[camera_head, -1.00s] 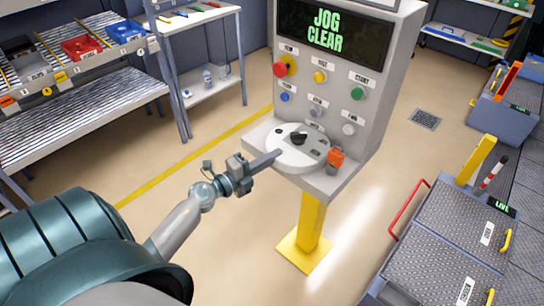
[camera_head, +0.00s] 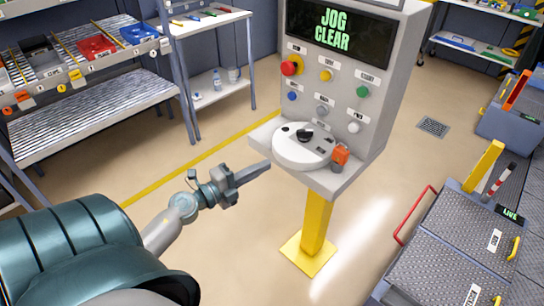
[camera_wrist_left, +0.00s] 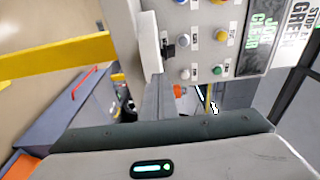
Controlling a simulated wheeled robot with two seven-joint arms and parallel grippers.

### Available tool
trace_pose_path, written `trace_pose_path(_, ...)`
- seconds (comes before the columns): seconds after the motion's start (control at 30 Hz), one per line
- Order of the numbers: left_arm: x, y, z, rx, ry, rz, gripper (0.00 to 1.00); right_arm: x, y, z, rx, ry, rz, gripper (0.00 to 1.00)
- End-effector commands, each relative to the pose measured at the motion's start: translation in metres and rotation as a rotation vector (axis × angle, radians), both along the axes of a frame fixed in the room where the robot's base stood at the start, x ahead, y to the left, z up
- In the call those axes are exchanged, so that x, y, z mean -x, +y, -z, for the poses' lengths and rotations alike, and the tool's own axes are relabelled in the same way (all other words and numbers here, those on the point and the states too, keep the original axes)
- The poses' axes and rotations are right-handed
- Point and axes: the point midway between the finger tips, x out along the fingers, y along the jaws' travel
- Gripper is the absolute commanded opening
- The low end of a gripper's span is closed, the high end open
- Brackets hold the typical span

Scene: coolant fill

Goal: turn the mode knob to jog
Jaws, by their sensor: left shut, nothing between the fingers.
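The black mode knob (camera_head: 305,136) sits on a round white dial plate (camera_head: 288,156) on the shelf of the grey control panel (camera_head: 345,100). The panel's screen (camera_head: 337,30) reads "JOG CLEAR" in green. My left gripper (camera_head: 268,164) is shut and empty, its fingertips just left of the dial plate and apart from the knob. In the left wrist view the shut fingers (camera_wrist_left: 160,98) point toward the panel, with the knob (camera_wrist_left: 169,51) beyond them. The knob's exact pointer direction is too small to read. My right gripper is not in view.
A red button (camera_head: 290,68) and several other coloured buttons are on the panel face. An orange item (camera_head: 340,154) stands at the shelf's right edge. A yellow post (camera_head: 315,225) holds the panel up. Open floor lies left of it; grey cabinets (camera_head: 450,240) stand at right.

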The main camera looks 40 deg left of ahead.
Motion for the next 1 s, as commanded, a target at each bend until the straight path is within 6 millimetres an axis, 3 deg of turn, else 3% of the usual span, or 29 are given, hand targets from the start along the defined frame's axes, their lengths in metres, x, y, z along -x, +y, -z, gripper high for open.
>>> trace_pose_path(0.3, 0.029, 0.012, 0.001, 0.0, 0.001, 0.0, 0.0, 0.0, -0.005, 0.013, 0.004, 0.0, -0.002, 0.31)
trace_pose_path(1.0, 0.031, 0.013, 0.001, 0.003, 0.001, -0.001, 0.0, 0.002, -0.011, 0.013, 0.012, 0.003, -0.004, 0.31)
